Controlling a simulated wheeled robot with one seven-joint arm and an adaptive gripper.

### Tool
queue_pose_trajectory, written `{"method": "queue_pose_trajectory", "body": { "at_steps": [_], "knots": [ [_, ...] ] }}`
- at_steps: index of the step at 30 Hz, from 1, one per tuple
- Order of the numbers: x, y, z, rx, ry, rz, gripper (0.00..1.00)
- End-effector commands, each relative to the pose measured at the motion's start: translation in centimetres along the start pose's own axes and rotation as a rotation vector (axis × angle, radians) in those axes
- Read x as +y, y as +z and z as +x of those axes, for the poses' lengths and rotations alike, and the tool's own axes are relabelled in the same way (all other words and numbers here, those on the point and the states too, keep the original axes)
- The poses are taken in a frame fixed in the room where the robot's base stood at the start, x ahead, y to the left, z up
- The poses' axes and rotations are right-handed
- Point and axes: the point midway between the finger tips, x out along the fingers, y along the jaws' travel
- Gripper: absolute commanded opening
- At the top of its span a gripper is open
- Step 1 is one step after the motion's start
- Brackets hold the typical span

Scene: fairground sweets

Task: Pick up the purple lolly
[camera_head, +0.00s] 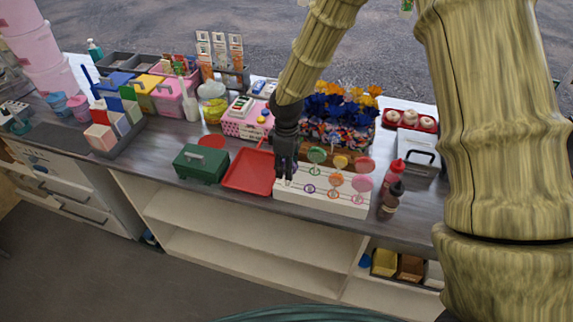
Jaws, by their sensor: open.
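A white lolly stand (325,199) is at the counter's front edge, right of the middle. A small purple ring (310,188) shows at its front left; I cannot make out a purple lolly head above it, and my gripper may hide it. Green (317,155), yellow (340,162), red (364,165), orange (337,178) and pink (361,183) lollies stand upright in the stand. My gripper (286,178) points down over the stand's left end, left of the purple ring. It is open, with nothing seen between its fingers. Contact with the stand cannot be told.
A red tray (249,172) and a green box (201,164) are left of the stand. Red (393,174) and dark (391,200) bottles stand close at its right. A flower display (340,125) is behind. The counter's front edge lies just before the stand.

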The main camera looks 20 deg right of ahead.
Motion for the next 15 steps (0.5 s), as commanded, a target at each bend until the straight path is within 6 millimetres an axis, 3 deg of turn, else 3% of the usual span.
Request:
{"method": "queue_pose_trajectory", "body": {
  "at_steps": [6,15],
  "knots": [
    [-0.1,0.0,1.4,0.000,0.000,0.000,0.41],
    [-0.1,0.0,1.6,0.001,0.000,0.000,0.39]
  ]
}}
